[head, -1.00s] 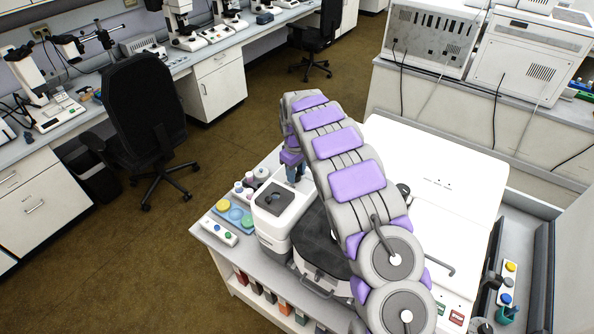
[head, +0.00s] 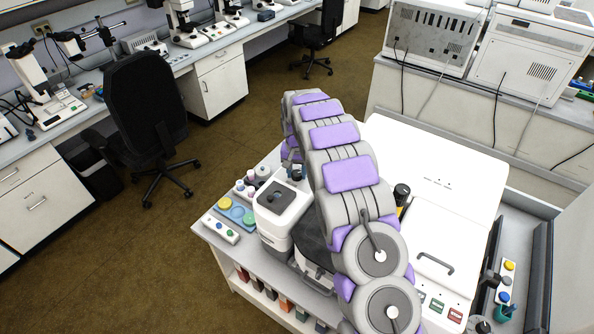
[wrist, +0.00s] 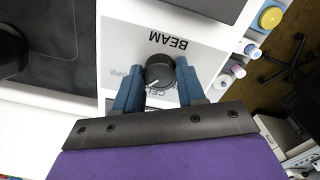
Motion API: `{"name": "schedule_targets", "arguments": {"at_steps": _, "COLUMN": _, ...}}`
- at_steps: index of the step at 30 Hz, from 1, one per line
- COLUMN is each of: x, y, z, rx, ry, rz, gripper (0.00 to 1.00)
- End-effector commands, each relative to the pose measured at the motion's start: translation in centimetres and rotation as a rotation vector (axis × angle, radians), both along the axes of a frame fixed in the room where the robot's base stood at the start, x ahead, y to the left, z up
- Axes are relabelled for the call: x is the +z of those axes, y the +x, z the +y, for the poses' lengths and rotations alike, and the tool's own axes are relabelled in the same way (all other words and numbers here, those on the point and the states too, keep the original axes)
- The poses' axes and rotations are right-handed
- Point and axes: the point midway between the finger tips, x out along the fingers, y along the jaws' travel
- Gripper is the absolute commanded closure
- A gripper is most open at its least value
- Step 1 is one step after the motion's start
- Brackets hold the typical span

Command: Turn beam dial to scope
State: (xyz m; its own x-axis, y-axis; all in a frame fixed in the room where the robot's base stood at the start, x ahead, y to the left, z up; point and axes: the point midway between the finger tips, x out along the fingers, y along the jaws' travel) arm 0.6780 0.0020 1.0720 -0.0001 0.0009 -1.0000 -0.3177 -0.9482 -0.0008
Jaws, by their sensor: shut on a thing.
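Other lettering around the dial is partly hidden by the fingers and hard to read. In the head view my gripper (head: 294,174) shows only as a small dark blue part behind the white instrument; the dial cannot be made out there.
The white instrument (head: 284,225) has a dark top plate (head: 273,198). Colored lids on a blue tray (head: 236,213) and small bottles stand left of it. A white cabinet (head: 455,190) with a handle is at the right. A black chair (head: 145,105) stands on open floor at the left.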

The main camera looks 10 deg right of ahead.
Motion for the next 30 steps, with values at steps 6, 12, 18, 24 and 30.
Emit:
{"name": "schedule_targets", "arguments": {"at_steps": 6, "x": 0.13, "y": 0.21, "z": 0.12, "rx": -0.177, "ry": 0.001, "rz": -0.006, "gripper": 0.91}}
{"name": "schedule_targets", "arguments": {"at_steps": 12, "x": 0.13, "y": 0.23, "z": 0.15, "rx": -0.301, "ry": 0.002, "rz": -0.007, "gripper": 0.91}}
{"name": "schedule_targets", "arguments": {"at_steps": 18, "x": 0.12, "y": 0.24, "z": 0.10, "rx": -0.377, "ry": 0.001, "rz": -0.006, "gripper": 0.91}}
{"name": "schedule_targets", "arguments": {"at_steps": 24, "x": 0.12, "y": 0.25, "z": 0.08, "rx": -0.409, "ry": 0.001, "rz": -0.007, "gripper": 0.91}}
{"name": "schedule_targets", "arguments": {"at_steps": 30, "x": 0.11, "y": 0.22, "z": 0.07, "rx": -0.414, "ry": 0.001, "rz": -0.006, "gripper": 0.91}}
